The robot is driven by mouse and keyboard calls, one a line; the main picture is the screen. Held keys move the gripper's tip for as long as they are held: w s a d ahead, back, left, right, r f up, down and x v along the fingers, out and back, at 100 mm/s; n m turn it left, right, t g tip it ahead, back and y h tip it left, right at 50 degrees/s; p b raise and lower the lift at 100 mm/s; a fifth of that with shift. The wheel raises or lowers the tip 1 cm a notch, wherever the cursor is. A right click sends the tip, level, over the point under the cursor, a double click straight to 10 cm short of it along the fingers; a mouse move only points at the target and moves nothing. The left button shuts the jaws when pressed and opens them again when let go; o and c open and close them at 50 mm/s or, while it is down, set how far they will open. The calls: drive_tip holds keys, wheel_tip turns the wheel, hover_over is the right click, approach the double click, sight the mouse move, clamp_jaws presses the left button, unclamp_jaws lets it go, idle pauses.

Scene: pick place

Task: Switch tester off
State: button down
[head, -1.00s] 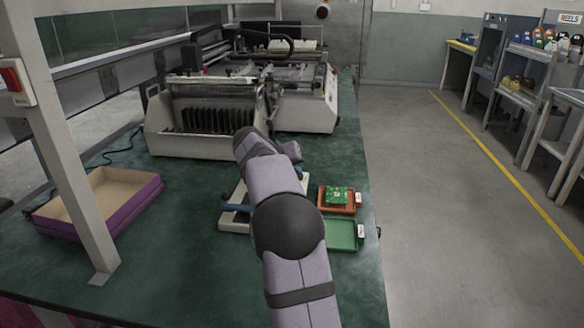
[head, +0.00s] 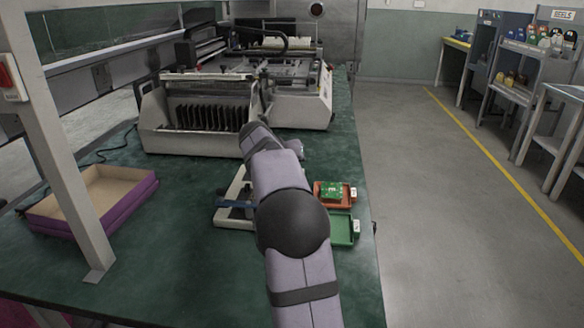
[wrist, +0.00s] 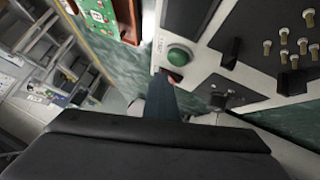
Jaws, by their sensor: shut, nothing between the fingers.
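The tester (head: 229,216) is a pale panel on the green bench, partly hidden behind my arm in the head view. In the wrist view, its pale face (wrist: 257,92) carries a domed green button (wrist: 180,57), dark blocks and several brass pins. A small dark part, possibly a switch, sits just below the button; its setting cannot be told. My gripper (wrist: 167,92) is shut and empty, with its dark fingers reaching toward the panel edge just below the button. Contact cannot be told. In the head view my gripper is hidden behind the arm.
A red tray (head: 321,201) with a green board (head: 332,188) and a green tray (head: 340,231) lie right of the tester. A purple-sided box (head: 140,198) is at left beside a post (head: 72,165). A large machine (head: 192,142) stands behind.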

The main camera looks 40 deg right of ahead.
drive_tip(key=shift+w+a+f, duration=0.2)
drive_tip(key=shift+w+a, duration=0.4)
drive_tip(key=shift+a, duration=0.05)
drive_tip(key=shift+r, duration=0.15)
drive_tip(key=shift+w+a+r+p, duration=0.1)
drive_tip(key=shift+w+r+p, duration=0.1)
drive_tip(key=shift+r+p, duration=0.35)
drive_tip(key=r+p, duration=0.3)
drive_tip(key=shift+w+a, duration=0.3)
drive_tip(key=shift+a, duration=0.1)
drive_tip(key=v, duration=0.9)
drive_tip(key=shift+a, duration=0.55)
drive_tip(key=shift+b, duration=0.45)
